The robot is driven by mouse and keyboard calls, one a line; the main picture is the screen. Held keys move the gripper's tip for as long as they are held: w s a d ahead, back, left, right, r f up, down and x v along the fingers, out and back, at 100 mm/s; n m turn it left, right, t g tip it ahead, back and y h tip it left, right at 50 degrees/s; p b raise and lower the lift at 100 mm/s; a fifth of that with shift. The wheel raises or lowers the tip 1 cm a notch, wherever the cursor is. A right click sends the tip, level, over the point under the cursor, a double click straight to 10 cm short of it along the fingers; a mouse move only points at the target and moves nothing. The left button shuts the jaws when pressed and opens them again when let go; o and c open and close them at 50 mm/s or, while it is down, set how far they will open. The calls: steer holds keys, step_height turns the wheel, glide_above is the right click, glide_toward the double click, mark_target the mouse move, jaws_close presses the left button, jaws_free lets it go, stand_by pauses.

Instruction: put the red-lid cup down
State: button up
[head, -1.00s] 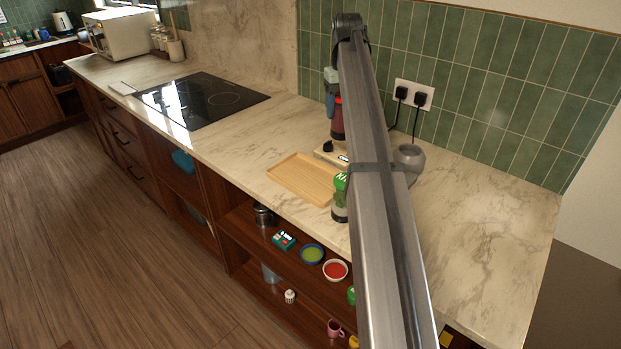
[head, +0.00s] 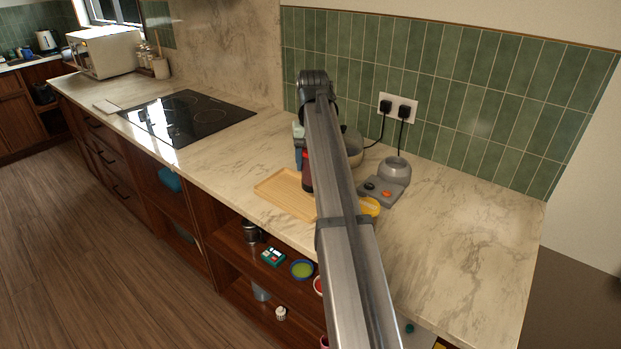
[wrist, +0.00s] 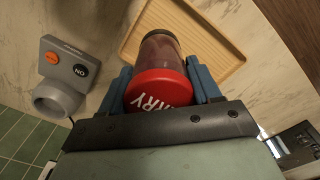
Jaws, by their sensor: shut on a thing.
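The red-lid cup shows in the wrist view with its red lid (wrist: 158,90) toward the camera and its dark, see-through body (wrist: 160,48) beyond. My gripper (wrist: 160,78) is shut on it, with a blue finger on either side. In the head view the cup (head: 307,178) is a dark red strip beside my arm, below the gripper (head: 300,155), and mostly hidden. It is at the back right edge of a wooden tray (head: 283,193). I cannot tell whether its bottom touches anything.
The tray (wrist: 216,52) looks empty where visible. A grey device (head: 385,188) with orange and black buttons stands right of my arm, beside a yellow round thing (head: 369,207). The right counter (head: 460,230) is clear.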

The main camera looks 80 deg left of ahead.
steer(key=shift+f, duration=2.6)
steer(key=shift+f, duration=0.15)
steer(key=o, duration=1.4)
steer(key=shift+o, duration=0.2)
step_height(320, 180, up, 12)
steer(key=shift+r, duration=0.15)
